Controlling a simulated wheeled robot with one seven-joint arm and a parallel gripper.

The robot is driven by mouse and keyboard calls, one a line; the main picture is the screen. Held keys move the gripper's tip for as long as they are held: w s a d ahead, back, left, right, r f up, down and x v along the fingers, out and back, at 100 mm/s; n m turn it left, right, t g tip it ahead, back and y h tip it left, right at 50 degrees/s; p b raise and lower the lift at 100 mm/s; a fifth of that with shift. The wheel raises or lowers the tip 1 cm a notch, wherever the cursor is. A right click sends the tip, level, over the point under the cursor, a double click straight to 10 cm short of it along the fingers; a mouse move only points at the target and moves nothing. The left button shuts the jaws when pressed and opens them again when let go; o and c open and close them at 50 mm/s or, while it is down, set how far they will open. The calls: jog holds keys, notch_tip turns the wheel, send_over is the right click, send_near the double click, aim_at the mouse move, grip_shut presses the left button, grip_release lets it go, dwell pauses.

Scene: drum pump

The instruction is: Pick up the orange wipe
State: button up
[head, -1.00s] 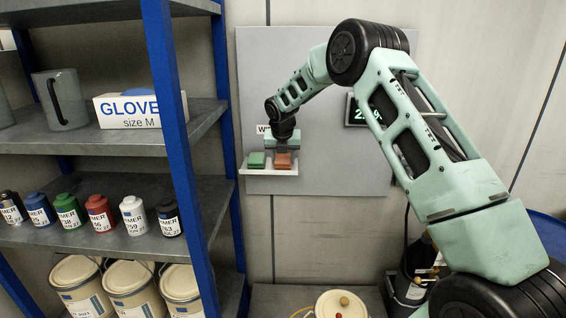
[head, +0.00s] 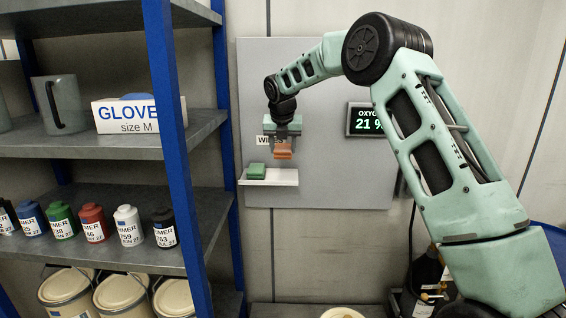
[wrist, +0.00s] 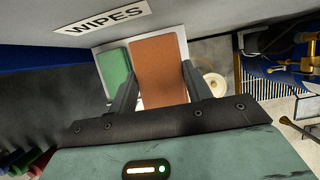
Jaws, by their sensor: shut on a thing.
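The orange wipe (head: 283,151) is in my gripper (head: 283,146), held in the air above the small white wall shelf (head: 284,178). In the wrist view the orange wipe (wrist: 160,70) sits between the two dark fingers of my gripper (wrist: 158,85), which are shut on its sides. The green wipe (head: 256,171) lies on the left part of the white shelf. It also shows in the wrist view (wrist: 117,75), left of the orange wipe. The right part of the shelf is bare.
A grey wall panel (head: 330,185) stands behind the shelf, with a WIPES label and an oxygen display (head: 366,120) reading 21 %. A blue-posted rack (head: 180,150) with jug, glove box and several bottles is close on the left. A drum lid (head: 342,313) is below.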

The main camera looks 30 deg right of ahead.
jog(key=s+a+b, duration=0.3)
jog(key=s+a, duration=0.2)
jog(key=s, duration=0.3)
jog(key=s+a+b, duration=0.3)
jog(key=s+a, duration=0.2)
jog(key=s, duration=0.2)
jog(key=shift+s+a+b, duration=0.3)
jog(key=shift+s+b, duration=0.05)
jog(key=shift+s, duration=0.05)
jog(key=shift+f, duration=0.1)
